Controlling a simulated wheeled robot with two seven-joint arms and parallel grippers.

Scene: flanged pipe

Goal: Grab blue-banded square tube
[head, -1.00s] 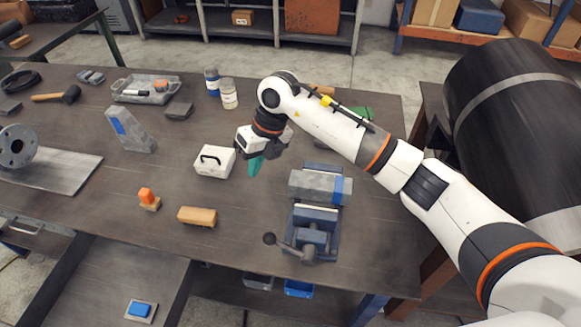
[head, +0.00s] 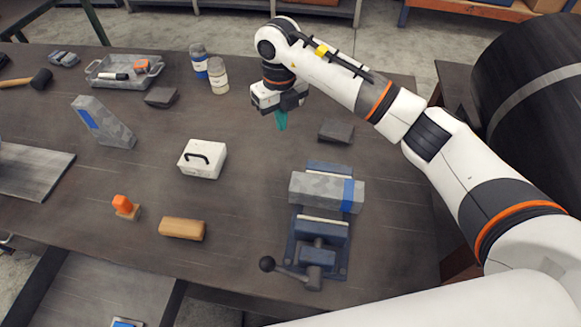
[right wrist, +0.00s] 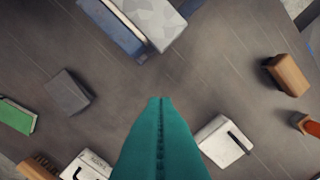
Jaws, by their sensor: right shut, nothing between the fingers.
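The blue-banded square tube (head: 313,189) is a mottled grey bar with a blue band near its right end. It lies crosswise on the blue bench vise (head: 318,238) in the head view; part of it shows at the top of the right wrist view (right wrist: 150,15). My right gripper (head: 281,121) is beyond the tube and a little to its left, above the table, with its teal fingers pointing down. The fingers (right wrist: 160,101) are shut and empty, apart from the tube. My left gripper is not in view.
A white case (head: 202,159), wooden block (head: 182,229) and orange-topped piece (head: 125,206) lie left of the vise. A dark block (head: 336,131) sits behind it. Two bottles (head: 218,76) and a grey tray (head: 126,72) stand farther back. The vise handle (head: 268,264) sticks out left.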

